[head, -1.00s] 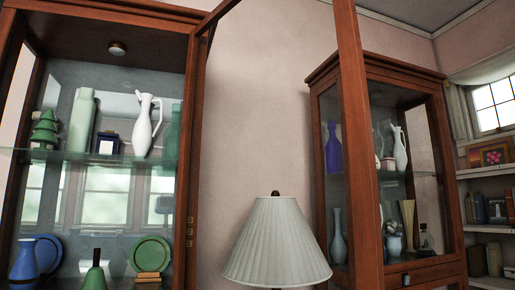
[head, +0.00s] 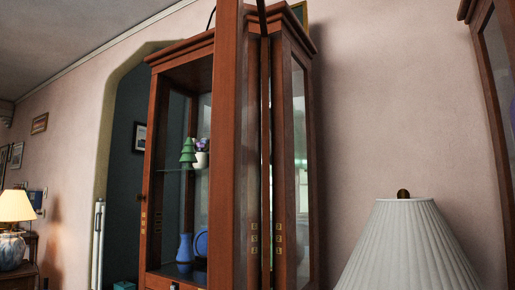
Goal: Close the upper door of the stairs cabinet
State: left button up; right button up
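A tall brown wooden cabinet (head: 180,51) with glass panels stands in the middle of the head view. I cannot tell from the picture alone whether it is the stairs cabinet. Its upper door (head: 228,150) is open and swung out toward me, seen almost edge-on, and it hides part of the shelves. Brass hinges (head: 253,240) show low beside the door. Inside are a green tree figure (head: 188,152) on a glass shelf, and a blue vase (head: 185,248) and a blue plate (head: 201,243) below. Neither of my grippers is in view.
A pleated white lampshade (head: 408,250) stands close at the lower right. Part of another wooden cabinet (head: 497,130) shows at the right edge. An archway (head: 105,130) opens left of the cabinet, and a lit lamp (head: 14,208) stands at far left.

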aim_at(239, 240)
jog(key=k+l+u, duration=0.25)
jog(key=l, duration=0.15)
jog(key=k+l+u, duration=0.55)
jog(key=i+j, duration=0.05)
jog(key=i, duration=0.05)
